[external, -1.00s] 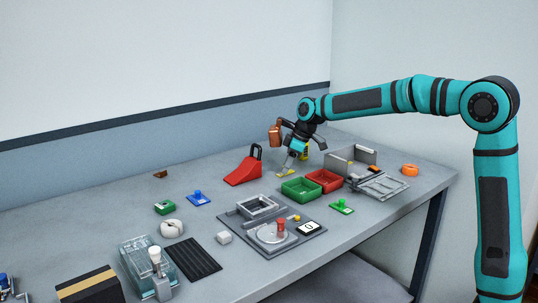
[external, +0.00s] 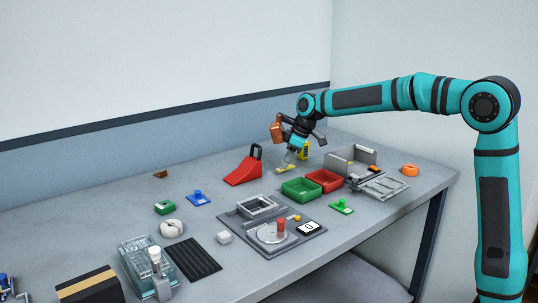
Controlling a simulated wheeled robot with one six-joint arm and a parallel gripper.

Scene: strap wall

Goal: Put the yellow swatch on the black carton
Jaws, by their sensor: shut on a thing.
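The yellow swatch (external: 284,169) is a small flat piece behind the green bin. My gripper (external: 289,162) points down and is shut on the swatch at its tips; the swatch seems to be just above the table, though the gap is too small to be sure. The black carton (external: 80,291) with a tan stripe across its top stands at the front left corner of the view, partly cut off by the frame. It is far from my gripper, and its visible top is bare.
A red wedge (external: 243,172) stands left of my gripper. Green (external: 301,197) and red (external: 323,187) bins stand in front. A fixture plate (external: 305,241), a ribbed black mat (external: 193,266) and a clear box (external: 138,276) lie toward the carton. The table's back left is mostly clear.

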